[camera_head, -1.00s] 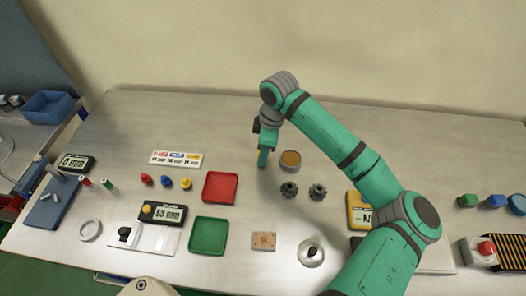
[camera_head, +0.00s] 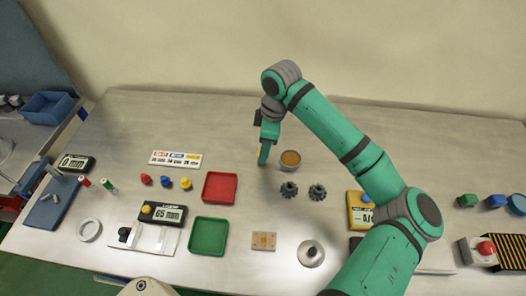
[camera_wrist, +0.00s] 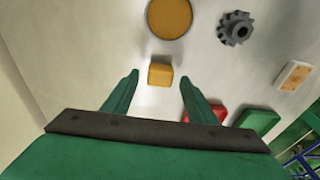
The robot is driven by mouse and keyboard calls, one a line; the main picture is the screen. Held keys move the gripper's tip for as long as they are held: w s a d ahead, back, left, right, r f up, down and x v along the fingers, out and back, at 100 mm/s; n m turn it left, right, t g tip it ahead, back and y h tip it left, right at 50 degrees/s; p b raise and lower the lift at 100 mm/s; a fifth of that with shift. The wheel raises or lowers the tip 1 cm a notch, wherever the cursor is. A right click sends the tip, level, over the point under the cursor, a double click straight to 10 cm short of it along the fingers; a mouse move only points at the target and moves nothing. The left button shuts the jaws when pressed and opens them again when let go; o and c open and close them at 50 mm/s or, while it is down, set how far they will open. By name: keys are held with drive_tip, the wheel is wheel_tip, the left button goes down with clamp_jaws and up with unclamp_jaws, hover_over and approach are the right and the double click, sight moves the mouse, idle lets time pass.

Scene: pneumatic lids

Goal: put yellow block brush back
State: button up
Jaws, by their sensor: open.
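A small yellow block (camera_wrist: 160,73) sits on the metal table in the wrist view, between and just beyond my fingertips. I cannot make out bristles on it. In the head view only a yellow-orange sliver of it (camera_head: 264,154) shows beside my fingers. My gripper (camera_wrist: 158,79) is open, with its two green fingers apart and a visible gap to the block on both sides. In the head view my gripper (camera_head: 263,161) points down left of a round tin with an orange-brown top (camera_head: 290,159). The tin also shows in the wrist view (camera_wrist: 170,17).
Two dark gears (camera_head: 303,191) lie in front of the tin. A red tray (camera_head: 220,187) and a green tray (camera_head: 208,236) are to the left. A labelled white plate (camera_head: 176,159) lies behind the small coloured pieces. The table behind my gripper is clear.

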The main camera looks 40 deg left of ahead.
wheel_tip(320, 180, up, 9)
drive_tip(key=d, duration=0.1)
drive_tip(key=shift+w, duration=0.35)
drive_tip(key=shift+d, duration=0.1)
